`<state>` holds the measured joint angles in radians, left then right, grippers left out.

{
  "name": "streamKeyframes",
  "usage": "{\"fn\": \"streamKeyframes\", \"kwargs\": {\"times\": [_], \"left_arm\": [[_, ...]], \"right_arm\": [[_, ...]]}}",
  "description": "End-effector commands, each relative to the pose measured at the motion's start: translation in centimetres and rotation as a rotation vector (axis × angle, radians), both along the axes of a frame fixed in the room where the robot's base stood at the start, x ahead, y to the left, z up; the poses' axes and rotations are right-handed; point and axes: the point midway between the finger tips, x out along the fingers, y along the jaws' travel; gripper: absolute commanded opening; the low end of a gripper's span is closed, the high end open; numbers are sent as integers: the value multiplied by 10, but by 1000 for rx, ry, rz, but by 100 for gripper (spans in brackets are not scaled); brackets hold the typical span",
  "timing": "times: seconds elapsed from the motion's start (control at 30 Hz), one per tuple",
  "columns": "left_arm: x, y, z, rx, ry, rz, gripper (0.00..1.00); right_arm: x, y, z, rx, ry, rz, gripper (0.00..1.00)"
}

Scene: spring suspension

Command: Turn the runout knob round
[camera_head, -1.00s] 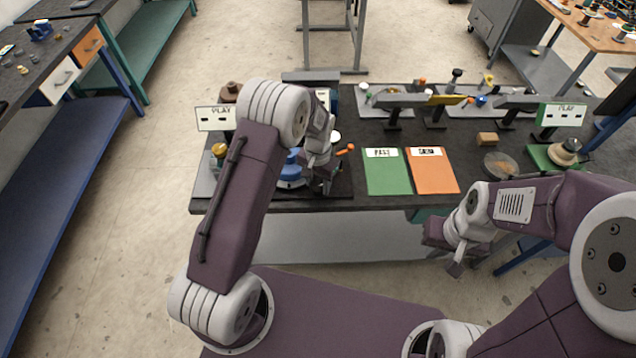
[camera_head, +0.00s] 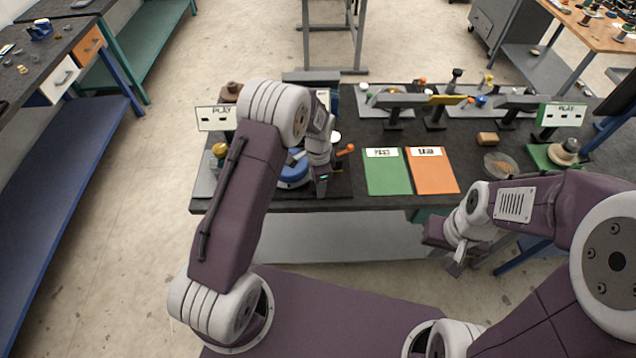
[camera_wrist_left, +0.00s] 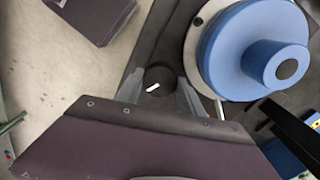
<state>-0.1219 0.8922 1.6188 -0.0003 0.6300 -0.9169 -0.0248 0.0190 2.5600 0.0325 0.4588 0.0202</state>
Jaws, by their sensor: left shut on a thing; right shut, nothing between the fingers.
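The runout knob (camera_wrist_left: 157,76) is a small black round knob with a white pointer line, near the base of a blue stepped wheel (camera_wrist_left: 240,55). In the left wrist view the white line slants slightly from horizontal. My left gripper (camera_wrist_left: 158,88) is shut on the knob, one finger on each side. In the head view my left gripper (camera_head: 320,190) points down at the front edge of the fixture, and the knob is hidden there. The blue wheel (camera_head: 292,174) shows partly behind my left arm. My right gripper (camera_head: 457,262) is shut and empty, in front of the table edge.
A green mat (camera_head: 388,175) and an orange mat (camera_head: 432,175) lie right of the fixture. An orange-tipped lever (camera_head: 345,149) stands close by my left gripper. A round dish (camera_head: 500,165) and a wooden block (camera_head: 487,139) are further right.

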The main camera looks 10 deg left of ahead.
Motion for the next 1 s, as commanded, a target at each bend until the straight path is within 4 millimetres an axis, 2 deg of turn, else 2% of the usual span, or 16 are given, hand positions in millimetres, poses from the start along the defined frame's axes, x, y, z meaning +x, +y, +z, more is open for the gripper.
{"fn": "streamKeyframes", "kwargs": {"times": [0.57,0.6,0.67,1.0], "left_arm": [[0,0,0,-1,-1,-29,4],[0,0,0,-1,-1,-29,50],[0,0,0,-1,-1,-29,67],[0,0,0,0,0,-28,67]], "right_arm": [[0,0,0,0,0,0,0],[0,0,0,0,0,0,0],[0,0,0,0,0,0,0],[0,0,0,0,0,0,0]]}}
